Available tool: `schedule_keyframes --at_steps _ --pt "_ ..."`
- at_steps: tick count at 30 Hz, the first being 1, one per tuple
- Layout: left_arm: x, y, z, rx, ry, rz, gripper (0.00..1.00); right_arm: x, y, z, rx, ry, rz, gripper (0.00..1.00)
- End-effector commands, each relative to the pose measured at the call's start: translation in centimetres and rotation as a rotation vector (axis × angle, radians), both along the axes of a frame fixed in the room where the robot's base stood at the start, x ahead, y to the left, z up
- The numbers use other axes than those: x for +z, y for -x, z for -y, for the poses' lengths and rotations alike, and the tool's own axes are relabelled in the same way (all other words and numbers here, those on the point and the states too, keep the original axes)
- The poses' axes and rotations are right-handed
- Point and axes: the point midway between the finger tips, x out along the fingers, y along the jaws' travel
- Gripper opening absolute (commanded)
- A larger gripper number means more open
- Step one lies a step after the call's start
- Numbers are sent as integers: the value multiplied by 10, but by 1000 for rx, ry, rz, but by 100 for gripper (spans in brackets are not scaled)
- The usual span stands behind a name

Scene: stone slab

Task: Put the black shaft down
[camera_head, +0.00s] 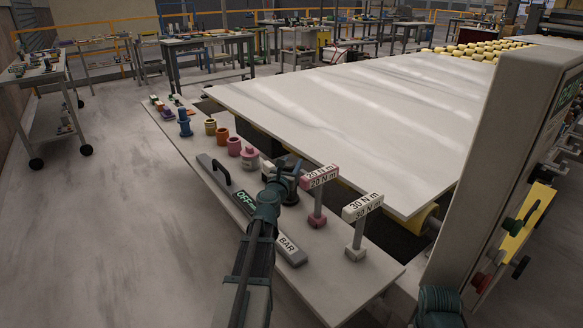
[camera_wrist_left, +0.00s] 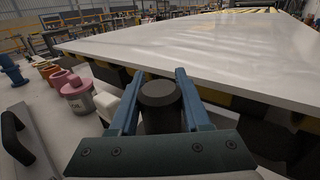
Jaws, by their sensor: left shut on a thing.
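My left gripper (camera_head: 284,168) reaches in from the bottom of the head view, over the narrow bench. In the left wrist view its two blue fingers (camera_wrist_left: 158,85) stand on either side of the black shaft (camera_wrist_left: 160,96), a dark round-topped cylinder, and are shut on it. In the head view the black shaft (camera_head: 289,187) is mostly hidden by the gripper. Its lower end is hidden, so I cannot tell whether it touches the bench top (camera_head: 330,285). My right gripper is not in view.
A pink-labelled post (camera_head: 319,195) and a white-labelled post (camera_head: 359,228) stand right of the gripper. Coloured cylinders, including a pink one (camera_head: 249,158), line the bench to the left. A grey bar with a black handle (camera_head: 222,175) lies in front. The stone slab (camera_head: 380,110) is behind.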

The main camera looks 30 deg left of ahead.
Motion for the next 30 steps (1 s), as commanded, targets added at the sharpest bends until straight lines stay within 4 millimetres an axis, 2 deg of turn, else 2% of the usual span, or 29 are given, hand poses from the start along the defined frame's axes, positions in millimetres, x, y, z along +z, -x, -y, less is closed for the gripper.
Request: schedule_keyframes --at_steps 5,6,10,23,30 --pt "-4 0 0 0 0 0 0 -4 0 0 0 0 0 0" --pt "-3 0 0 0 0 0 53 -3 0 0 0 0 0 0" --pt "-3 0 0 0 0 0 77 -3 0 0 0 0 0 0" --pt "1 0 0 0 0 0 78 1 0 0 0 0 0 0" --pt "0 21 11 -4 0 0 78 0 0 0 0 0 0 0"
